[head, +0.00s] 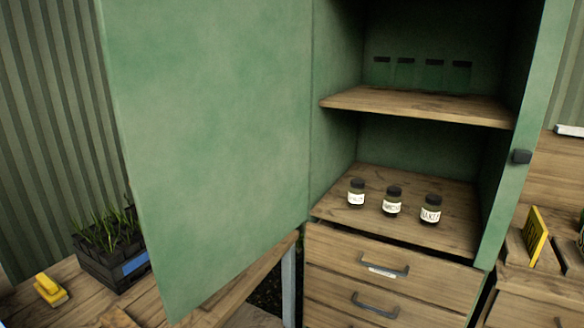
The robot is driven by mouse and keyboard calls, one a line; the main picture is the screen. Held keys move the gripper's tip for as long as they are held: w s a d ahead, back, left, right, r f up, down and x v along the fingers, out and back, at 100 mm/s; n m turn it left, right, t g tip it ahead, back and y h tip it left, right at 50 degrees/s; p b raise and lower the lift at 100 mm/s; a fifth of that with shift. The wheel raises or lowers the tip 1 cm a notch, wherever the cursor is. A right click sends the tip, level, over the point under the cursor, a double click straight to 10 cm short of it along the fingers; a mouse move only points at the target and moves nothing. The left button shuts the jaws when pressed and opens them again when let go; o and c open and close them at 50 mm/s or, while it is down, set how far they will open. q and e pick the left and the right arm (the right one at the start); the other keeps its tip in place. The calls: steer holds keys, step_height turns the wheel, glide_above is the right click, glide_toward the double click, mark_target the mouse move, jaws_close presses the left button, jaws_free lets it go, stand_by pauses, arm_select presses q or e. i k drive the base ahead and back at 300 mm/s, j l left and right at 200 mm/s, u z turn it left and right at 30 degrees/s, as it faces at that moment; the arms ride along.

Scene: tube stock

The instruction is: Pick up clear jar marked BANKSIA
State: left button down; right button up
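Three small jars with dark lids and white labels stand upright in a row on the lower shelf of the open green cabinet. They are a left jar (356,194), a middle jar (392,202) and a right jar (430,210). The lettering is too small to read surely. The middle label seems to carry a longer word, and the right one looks like HAKEA. I cannot tell which jar is marked BANKSIA. Neither of my grippers is in view.
The green cabinet door (215,150) stands wide open on the left. An upper shelf (420,106) sits above the jars, with several dark-topped containers behind it. Wooden drawers (350,262) are below. A planter crate (110,265) and a yellow object (50,290) rest on the left bench.

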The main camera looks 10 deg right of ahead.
mark_target(392, 207)
steer(key=z, duration=1.05)
